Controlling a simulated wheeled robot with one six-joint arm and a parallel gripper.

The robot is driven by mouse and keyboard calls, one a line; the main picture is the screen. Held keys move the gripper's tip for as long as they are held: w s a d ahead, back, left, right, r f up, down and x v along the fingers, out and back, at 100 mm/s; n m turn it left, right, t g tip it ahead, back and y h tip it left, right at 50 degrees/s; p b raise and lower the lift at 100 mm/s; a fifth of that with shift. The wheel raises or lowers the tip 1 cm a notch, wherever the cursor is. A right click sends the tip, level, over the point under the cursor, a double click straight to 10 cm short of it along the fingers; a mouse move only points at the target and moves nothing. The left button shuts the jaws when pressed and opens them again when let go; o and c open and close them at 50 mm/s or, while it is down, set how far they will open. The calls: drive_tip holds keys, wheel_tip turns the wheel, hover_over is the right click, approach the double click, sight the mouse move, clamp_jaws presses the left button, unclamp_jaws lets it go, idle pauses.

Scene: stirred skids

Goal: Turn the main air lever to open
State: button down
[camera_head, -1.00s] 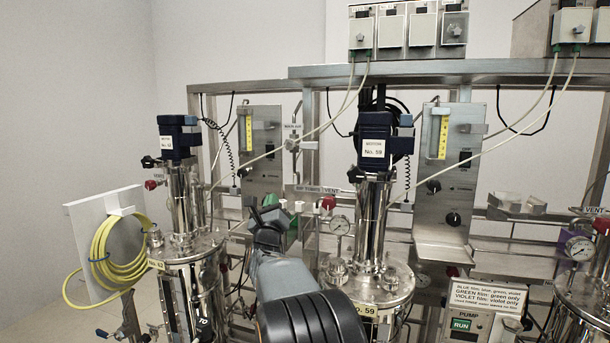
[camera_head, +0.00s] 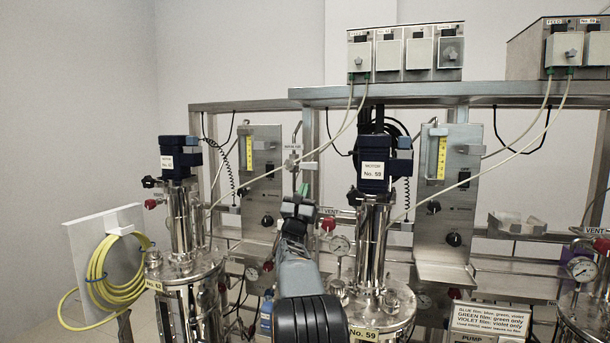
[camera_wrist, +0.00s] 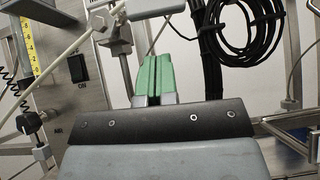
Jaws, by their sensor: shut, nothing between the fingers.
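The small main air valve (camera_head: 293,160) sits on the frame between the two motor columns, with a small label above it that is too blurred to read surely. Its lever's exact angle is too small to make out. My gripper (camera_head: 303,190) is just below the valve in the head view, pointing up, with its green fingers together and empty. In the wrist view the green fingers (camera_wrist: 153,76) are shut, and a grey metal fitting (camera_wrist: 116,42) stands just left of their tips. Whether they touch it I cannot tell.
Motor No. 59 (camera_head: 373,165) and its steel vessel stand close to the right of my arm. Another motor vessel (camera_head: 182,220) stands at the left. A pale cable (camera_head: 275,181) crosses near my gripper. A black hose coil (camera_wrist: 262,40) hangs behind.

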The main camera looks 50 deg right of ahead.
drive_tip(key=shift+s+a+r+p, duration=0.15)
drive_tip(key=shift+r+p, duration=0.3)
drive_tip(key=shift+r, duration=1.45)
